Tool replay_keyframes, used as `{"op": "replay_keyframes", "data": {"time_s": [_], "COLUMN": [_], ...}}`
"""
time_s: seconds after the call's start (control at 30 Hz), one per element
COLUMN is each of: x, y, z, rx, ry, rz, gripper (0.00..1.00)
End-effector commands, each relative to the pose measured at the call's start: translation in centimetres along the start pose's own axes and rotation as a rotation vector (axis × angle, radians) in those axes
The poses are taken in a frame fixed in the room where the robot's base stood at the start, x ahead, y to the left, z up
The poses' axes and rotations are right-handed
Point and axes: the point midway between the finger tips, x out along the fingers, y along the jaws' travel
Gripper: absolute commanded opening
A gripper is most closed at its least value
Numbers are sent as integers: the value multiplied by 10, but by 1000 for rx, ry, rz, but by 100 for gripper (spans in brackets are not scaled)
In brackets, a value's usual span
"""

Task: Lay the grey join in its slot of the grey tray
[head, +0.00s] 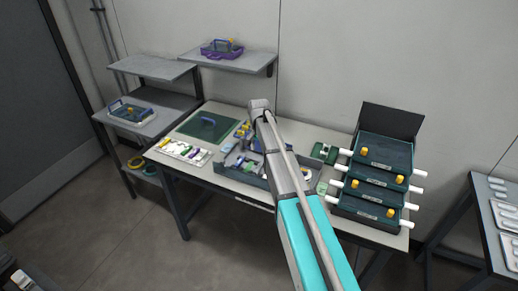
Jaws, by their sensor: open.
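My arm (285,165) reaches from the bottom of the head view up over the middle of the table. Its far end is over the back of the table, and I cannot make out my gripper there. A grey-blue open tray (246,178) lies on the table, partly hidden behind my arm, with several small parts in it. I cannot tell whether it is the grey tray of the task. A white card (170,147) with small coloured pieces lies to its left. I cannot pick out the grey join or its slot at this size.
A dark green mat (205,126) lies at the table's back left. Stacked dark trays (383,150) with white handles and yellow knobs stand at the right. A purple tray (220,52) sits on the upper shelf.

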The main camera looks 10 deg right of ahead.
Motion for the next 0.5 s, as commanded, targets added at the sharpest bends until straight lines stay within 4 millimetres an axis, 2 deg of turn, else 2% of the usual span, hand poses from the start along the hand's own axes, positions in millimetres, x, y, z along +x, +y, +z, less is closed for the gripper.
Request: {"op": "replay_keyframes", "data": {"time_s": [0.03,0.2,0.5], "x": [-8,-18,-22], "y": [0,0,0], "z": [0,0,0], "rx": [0,0,0], "ry": [0,0,0], "rz": [0,0,0], "gripper": [59,59,59]}}
